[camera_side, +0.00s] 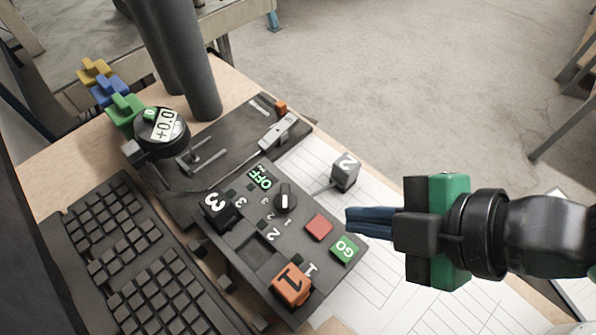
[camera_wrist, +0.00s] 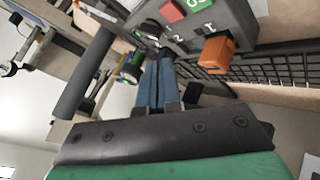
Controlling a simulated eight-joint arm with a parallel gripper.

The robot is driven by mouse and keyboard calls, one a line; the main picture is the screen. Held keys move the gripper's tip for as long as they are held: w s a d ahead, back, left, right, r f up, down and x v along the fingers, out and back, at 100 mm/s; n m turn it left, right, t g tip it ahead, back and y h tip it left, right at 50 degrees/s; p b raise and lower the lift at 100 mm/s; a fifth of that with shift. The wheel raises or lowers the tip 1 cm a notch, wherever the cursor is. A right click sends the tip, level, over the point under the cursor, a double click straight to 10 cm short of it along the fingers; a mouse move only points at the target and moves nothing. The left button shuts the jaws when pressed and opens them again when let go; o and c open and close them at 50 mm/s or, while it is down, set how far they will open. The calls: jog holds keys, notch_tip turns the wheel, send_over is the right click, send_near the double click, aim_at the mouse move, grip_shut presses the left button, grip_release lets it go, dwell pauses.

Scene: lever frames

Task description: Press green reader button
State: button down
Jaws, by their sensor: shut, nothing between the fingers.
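A black round reader (camera_side: 163,134) with a white display showing 0.0 stands at the left in the side view. A small green button (camera_side: 149,115) sits on its rim. A second green button, marked GO (camera_side: 345,248), is on the dark control panel (camera_side: 235,252), beside a red button (camera_side: 319,227). In the wrist view, the GO button (camera_wrist: 196,4) is cut by the top edge. My gripper (camera_side: 349,220) is shut and empty, its blue fingers pointing left. In the picture, its tips are just above the GO button and well right of the reader. Their height above the panel is unclear.
A keyboard (camera_side: 140,265) lies left. Green, blue and yellow pieces (camera_side: 109,91) stand behind the reader, near a dark column (camera_side: 183,60).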

jog(key=shift+f, duration=2.75)
jog(key=shift+r, duration=0.1)
jog(key=shift+r, duration=2.45)
